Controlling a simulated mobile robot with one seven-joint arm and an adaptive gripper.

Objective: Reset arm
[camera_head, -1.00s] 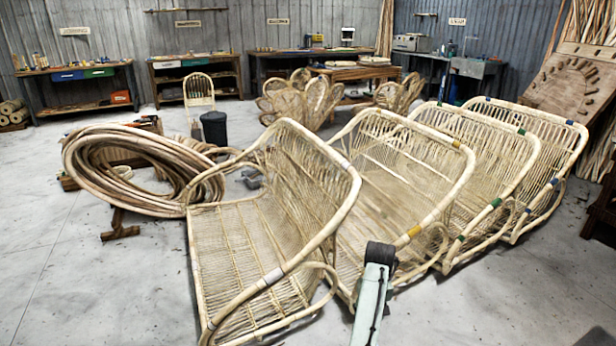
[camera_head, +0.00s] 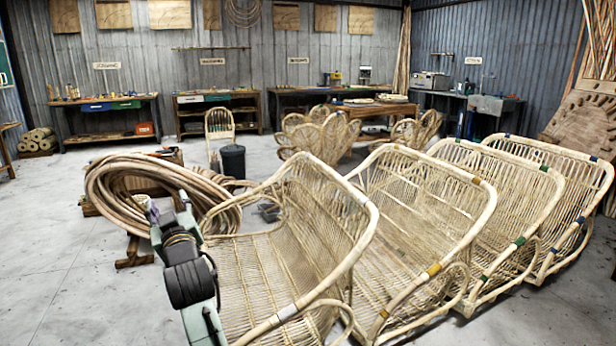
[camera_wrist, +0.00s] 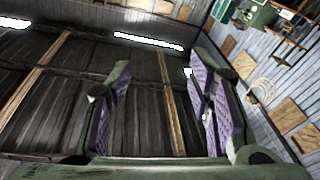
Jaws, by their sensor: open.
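In the wrist view my gripper (camera_wrist: 160,105) is open, with a clear gap between its two purple-padded fingers. Nothing is between them; the dark ceiling and its lights show behind. In the head view my arm rises at the lower left of centre, in front of the nearest rattan seat (camera_head: 290,240) and the rattan coil. My gripper (camera_head: 168,205) is at its upper end, seen small and partly hidden by the wrist.
Several rattan seats stand in a row to the right, such as one with yellow tape (camera_head: 420,220). A rattan coil (camera_head: 120,190) rests on a wooden stand at left. A black bin (camera_head: 233,161) stands behind. Floor at far left (camera_head: 50,230) is clear.

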